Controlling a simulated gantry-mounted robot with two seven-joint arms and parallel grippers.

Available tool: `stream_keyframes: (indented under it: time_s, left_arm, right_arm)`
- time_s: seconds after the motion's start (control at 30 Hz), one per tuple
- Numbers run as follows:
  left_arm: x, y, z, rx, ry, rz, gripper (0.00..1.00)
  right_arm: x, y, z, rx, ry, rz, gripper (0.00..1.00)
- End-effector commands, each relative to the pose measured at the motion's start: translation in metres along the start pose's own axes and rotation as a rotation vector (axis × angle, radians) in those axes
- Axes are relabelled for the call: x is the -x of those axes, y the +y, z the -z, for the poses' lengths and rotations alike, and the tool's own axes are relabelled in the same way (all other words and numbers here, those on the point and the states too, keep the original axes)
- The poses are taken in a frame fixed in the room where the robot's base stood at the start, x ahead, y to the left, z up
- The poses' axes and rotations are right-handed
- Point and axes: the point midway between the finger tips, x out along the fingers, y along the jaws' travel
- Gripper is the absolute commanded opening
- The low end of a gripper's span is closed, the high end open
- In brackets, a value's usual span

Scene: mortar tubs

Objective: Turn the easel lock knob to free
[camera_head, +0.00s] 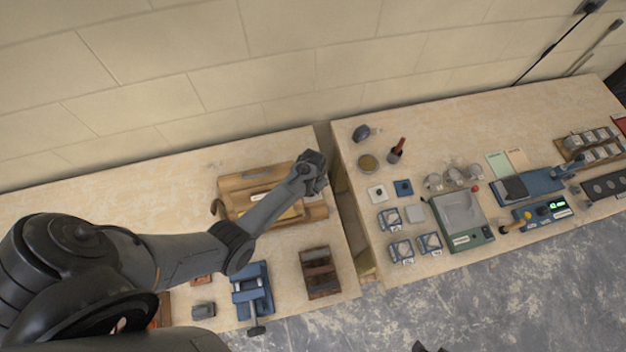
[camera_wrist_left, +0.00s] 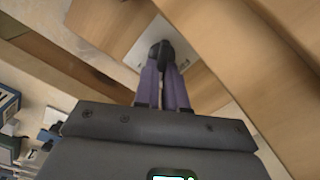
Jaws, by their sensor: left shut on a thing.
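The wooden easel (camera_head: 236,184) lies on the left bench near the wall, partly hidden behind my left arm. My left gripper (camera_head: 318,184) is at the easel's right end. In the left wrist view its two purple fingers (camera_wrist_left: 167,84) are shut on a small dark knob (camera_wrist_left: 160,50). The knob stands in front of a pale plate (camera_wrist_left: 142,42) between wooden parts of the easel. The knob is hidden behind the gripper in the head view, and I cannot tell its setting. A small dark shape at the bottom edge of the head view may be part of my right gripper (camera_head: 428,347).
A blue clamp-like device (camera_head: 252,292) and a brown wooden box (camera_head: 320,272) stand at the left bench's front. A narrow gap separates the benches. The right bench holds a green-grey scale (camera_head: 462,222), several small cube moulds, and a blue tool stand (camera_head: 530,187).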

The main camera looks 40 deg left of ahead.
Motion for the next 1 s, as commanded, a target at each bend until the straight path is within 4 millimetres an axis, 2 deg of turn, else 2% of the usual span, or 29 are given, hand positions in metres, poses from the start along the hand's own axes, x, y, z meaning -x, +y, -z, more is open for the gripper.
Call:
stream_keyframes:
  time_s: [0.07,0.1,0.27,0.67,0.77,1.0]
  left_arm:
    - [0.0,0.0,0.0,-0.001,0.0,0.0,0.0]
    - [0.0,0.0,0.0,-0.001,0.0,0.0,0.12]
    - [0.0,0.0,0.0,-0.001,0.0,0.0,0.36]
    - [0.005,0.0,0.0,-0.002,0.0,0.001,0.36]
    - [0.014,-0.001,0.0,-0.002,0.001,0.001,0.36]
    - [0.052,-0.001,0.0,-0.002,0.003,0.002,0.36]
  right_arm:
    - [0.0,0.001,0.0,0.003,-0.001,-0.002,0.43]
    - [0.0,0.001,0.0,0.004,-0.001,-0.003,0.43]
    - [0.0,0.002,-0.001,0.007,-0.001,-0.006,0.43]
    - [0.001,0.001,0.0,0.004,-0.001,-0.003,0.43]
    - [0.003,0.001,0.001,0.002,-0.001,-0.002,0.43]
    - [0.007,0.0,0.002,-0.002,0.0,0.002,0.43]
